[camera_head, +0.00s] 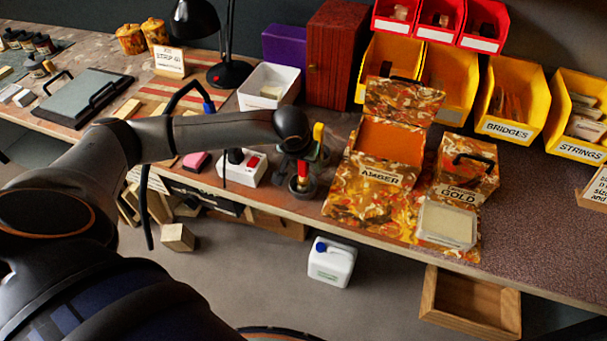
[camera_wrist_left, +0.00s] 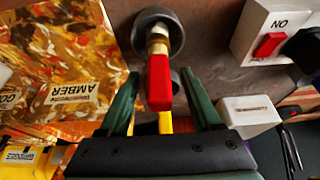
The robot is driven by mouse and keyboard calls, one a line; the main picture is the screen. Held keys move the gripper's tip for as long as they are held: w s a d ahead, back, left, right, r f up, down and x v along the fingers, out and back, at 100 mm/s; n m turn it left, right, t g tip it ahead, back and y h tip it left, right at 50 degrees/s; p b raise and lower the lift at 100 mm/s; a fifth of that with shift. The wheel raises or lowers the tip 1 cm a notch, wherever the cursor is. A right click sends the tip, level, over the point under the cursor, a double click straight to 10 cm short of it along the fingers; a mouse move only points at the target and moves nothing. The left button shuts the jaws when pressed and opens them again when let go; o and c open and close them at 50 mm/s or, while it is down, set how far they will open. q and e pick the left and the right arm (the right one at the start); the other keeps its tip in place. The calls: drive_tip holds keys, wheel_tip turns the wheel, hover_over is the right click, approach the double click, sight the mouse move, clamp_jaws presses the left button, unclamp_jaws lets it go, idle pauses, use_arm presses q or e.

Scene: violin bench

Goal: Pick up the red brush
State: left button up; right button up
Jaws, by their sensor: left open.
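The red brush (camera_wrist_left: 159,82) stands in a dark round pot (camera_wrist_left: 172,30) in the left wrist view, with a pale metallic band below its red handle. A dark pot also shows below my gripper in the head view (camera_head: 302,186). My left gripper (camera_wrist_left: 161,84) is open, with one green finger on each side of the red handle. I see gaps between the handle and both fingers. In the head view my left gripper (camera_head: 301,160) is over the pots near the bench's front edge, and the red brush is mostly hidden there. My right gripper is not in view.
A yellow handle (camera_head: 318,132) stands close beside my gripper. A white switch box (camera_head: 243,168) with a red switch is to the left. The AMBER box (camera_head: 382,178) is to the right. A white tub (camera_head: 268,86) and a black lamp (camera_head: 230,73) stand behind.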

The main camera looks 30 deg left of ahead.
use_arm(q)
drive_tip(key=shift+f, duration=0.1)
clamp_jaws()
idle(0.5)
